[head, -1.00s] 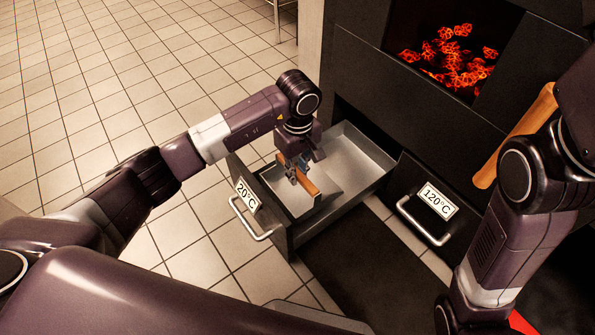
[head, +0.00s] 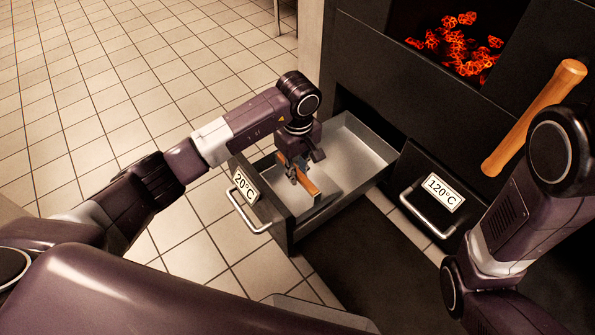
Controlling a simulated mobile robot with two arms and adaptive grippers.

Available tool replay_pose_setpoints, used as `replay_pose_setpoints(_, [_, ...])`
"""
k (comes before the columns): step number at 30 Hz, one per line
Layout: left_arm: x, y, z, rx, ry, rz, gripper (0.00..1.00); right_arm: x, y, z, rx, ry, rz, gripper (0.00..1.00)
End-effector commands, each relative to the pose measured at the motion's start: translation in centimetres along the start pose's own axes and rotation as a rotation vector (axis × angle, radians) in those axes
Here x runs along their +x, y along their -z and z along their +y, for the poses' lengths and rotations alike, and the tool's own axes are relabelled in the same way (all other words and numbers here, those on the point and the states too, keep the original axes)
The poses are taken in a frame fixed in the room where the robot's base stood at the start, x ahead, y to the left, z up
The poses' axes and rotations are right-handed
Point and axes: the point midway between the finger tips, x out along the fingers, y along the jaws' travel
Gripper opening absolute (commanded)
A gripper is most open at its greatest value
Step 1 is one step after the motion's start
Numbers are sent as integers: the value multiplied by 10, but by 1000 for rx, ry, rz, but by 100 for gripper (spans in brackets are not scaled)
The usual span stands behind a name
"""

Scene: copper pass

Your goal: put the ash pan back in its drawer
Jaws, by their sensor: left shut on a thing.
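The ash pan (head: 327,178) is a grey metal pan with a wooden handle (head: 312,187). It shows inside the front part of the open drawer (head: 365,152), which is labelled 20°C. My left gripper (head: 297,178) is over the drawer, pointing down, and is shut on the wooden handle. The gripper hides part of the pan, and I cannot tell whether the pan rests fully on the drawer floor. My right arm stands at the right; its gripper is out of the picture.
A shut drawer (head: 425,190) labelled 120°C is to the right. Glowing coals (head: 455,45) lie in the opening above. A wooden rod (head: 535,117) slants in front of the dark oven face. A grey edge (head: 315,315) shows at the bottom. Tiled floor (head: 90,90) at the left is clear.

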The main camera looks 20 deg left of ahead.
Motion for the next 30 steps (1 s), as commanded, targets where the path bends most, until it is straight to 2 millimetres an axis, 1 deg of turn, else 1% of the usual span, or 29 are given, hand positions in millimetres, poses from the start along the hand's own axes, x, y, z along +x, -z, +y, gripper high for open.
replay_pose_setpoints(15, [10, 1, 0, -1, -1, 1, 0, -4, 2, -2, -1, 4, 1, 40])
replay_pose_setpoints(16, [9, 1, 0, -1, -1, 1, 18, -2, 3, -2, -1, 4, 2, 40])
replay_pose_setpoints(21, [9, 0, 0, -1, -1, 0, 35, -1, 4, -2, -1, 5, 7, 40])
replay_pose_setpoints(30, [8, 0, 0, 0, 0, 0, 35, 0, 6, -1, -1, 0, 15, 40])
